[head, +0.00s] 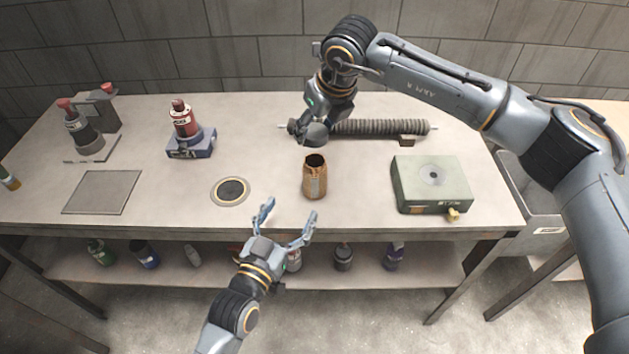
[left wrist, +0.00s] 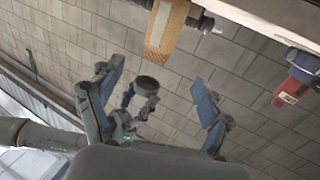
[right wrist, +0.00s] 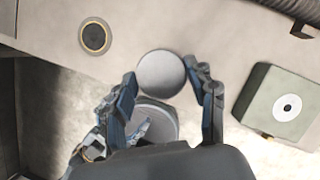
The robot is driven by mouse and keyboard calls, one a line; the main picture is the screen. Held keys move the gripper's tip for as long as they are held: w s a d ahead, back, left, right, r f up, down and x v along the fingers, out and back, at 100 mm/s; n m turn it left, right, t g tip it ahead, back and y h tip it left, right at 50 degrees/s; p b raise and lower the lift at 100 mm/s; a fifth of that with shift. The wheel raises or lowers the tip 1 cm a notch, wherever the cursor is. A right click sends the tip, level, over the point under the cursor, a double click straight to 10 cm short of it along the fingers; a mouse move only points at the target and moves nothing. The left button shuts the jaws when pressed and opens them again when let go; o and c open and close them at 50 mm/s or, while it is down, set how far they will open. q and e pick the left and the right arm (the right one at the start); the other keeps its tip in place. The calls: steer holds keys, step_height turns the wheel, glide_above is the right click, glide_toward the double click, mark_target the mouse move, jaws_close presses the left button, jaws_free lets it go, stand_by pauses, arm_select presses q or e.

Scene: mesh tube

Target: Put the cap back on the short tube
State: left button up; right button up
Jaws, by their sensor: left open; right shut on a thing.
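The short tube (head: 314,180) is a brown-orange can standing upright on the table, with its dark top open. It appears upside down at the top of the left wrist view (left wrist: 167,28). The grey round cap (head: 313,136) is held by my right gripper (head: 313,122), above and behind the tube in the head view. The cap (right wrist: 161,73) sits between the right fingers; the tube seems hidden behind it there. My left gripper (head: 286,222) is open and empty at the table's front edge, fingers pointing toward the tube without touching it.
A long ribbed tube (head: 375,127) lies behind the cap. A green box (head: 432,182) is to the right. A ringed dark disc (head: 231,190), a red bottle on a blue stand (head: 185,124) and a grey plate (head: 102,192) are to the left. Several bottles stand on the lower shelf (head: 190,272).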

arm_select(q)
steer(key=x, duration=1.2)
jaws_close()
arm_select(e)
glide_above(316, 155)
steer(key=s, duration=0.3)
steer(key=shift+w+f, duration=0.1)
steer(key=shift+f, duration=2.4)
steer(key=shift+f, duration=0.85)
steer(key=shift+f, duration=0.6)
